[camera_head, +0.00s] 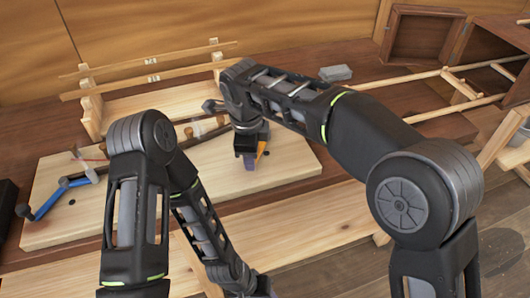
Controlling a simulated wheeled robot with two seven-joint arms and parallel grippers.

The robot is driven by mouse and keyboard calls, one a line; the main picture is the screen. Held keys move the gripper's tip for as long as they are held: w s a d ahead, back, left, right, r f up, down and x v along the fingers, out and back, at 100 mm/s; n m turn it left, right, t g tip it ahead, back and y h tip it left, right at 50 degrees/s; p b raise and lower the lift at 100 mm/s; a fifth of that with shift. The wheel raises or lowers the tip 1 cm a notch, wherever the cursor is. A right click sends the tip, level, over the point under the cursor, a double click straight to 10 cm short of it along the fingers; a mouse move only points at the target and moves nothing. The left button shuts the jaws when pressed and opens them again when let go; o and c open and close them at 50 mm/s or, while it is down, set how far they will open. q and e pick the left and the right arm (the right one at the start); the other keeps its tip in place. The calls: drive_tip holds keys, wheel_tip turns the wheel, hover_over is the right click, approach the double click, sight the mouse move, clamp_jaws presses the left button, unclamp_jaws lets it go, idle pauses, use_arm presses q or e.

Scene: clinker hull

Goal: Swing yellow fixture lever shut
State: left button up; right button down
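A small orange-yellow piece (262,147), which looks like part of the yellow fixture lever, shows just right of my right gripper (249,160). Most of it is hidden behind the gripper, so its angle and any contact cannot be told. My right gripper points down over the pale wooden board (290,160), with a small purple part at its lower end. Whether its fingers are open or shut cannot be told. My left arm bends down to the bottom edge, where its gripper (262,288) is only partly seen, away from the board.
A blue lever (48,200) with a dark knob lies at the board's left end. A wooden rack with long strips (150,78) stands behind. A grey block (335,73) lies on the bench. An open wooden box (423,35) and a ladder-like frame (460,85) are at the right.

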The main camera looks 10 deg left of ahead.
drive_tip(key=shift+a, duration=0.15)
drive_tip(key=c, duration=1.1)
unclamp_jaws()
drive_tip(key=shift+o, duration=0.2)
drive_tip(key=r, duration=0.2)
drive_tip(key=s+r, duration=0.1)
drive_tip(key=r, duration=0.4)
drive_tip(key=shift+s+r, duration=0.25)
drive_tip(key=shift+r, duration=0.05)
drive_tip(key=shift+s, duration=0.1)
